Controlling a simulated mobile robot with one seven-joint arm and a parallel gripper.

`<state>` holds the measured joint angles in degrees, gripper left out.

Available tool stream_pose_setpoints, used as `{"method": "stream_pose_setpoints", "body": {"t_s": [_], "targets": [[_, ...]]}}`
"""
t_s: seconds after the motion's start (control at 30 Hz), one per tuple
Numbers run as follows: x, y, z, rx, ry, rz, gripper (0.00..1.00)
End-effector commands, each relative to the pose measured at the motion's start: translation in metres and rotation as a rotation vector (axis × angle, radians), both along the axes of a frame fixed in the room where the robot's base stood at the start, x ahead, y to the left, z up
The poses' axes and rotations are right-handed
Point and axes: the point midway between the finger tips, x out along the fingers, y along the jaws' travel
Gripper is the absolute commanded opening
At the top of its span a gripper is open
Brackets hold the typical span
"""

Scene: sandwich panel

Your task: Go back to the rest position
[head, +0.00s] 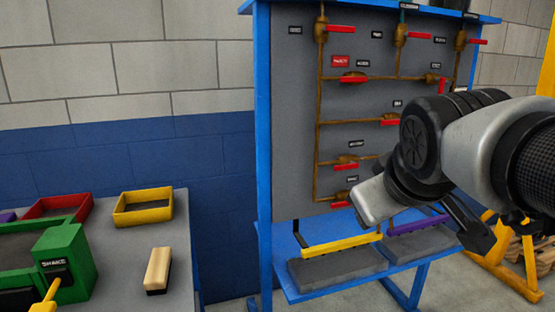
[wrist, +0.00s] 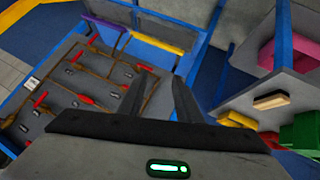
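My gripper (wrist: 165,98) shows in the wrist view with its two dark fingers apart and nothing between them. In the head view my arm reaches in from the right, in front of the panel's right side. The grey panel (head: 285,130) in a blue frame carries brown pipes and several red valve handles; one handle (head: 340,29) is at the top. The panel also shows in the wrist view (wrist: 62,105), at the left. My arm hides part of the panel's lower right in the head view.
A yellow handle bar (head: 341,245) and a purple one (head: 418,224) sit above grey blocks on the blue lower shelf (head: 300,293). At left, a grey table (head: 185,235) holds a yellow tray (head: 143,207), a red tray (head: 60,206), a brush (head: 158,270) and a green machine (head: 62,258).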

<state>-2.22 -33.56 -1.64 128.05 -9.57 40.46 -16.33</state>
Motion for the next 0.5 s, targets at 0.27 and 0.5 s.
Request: {"method": "stream_pose_setpoints", "body": {"t_s": [0.27, 0.5], "targets": [[-0.119, 0.026, -0.117, 0.331, 0.296, -0.297, 0.31], [-0.112, 0.024, -0.004, 0.318, 0.282, -0.283, 0.31]]}}
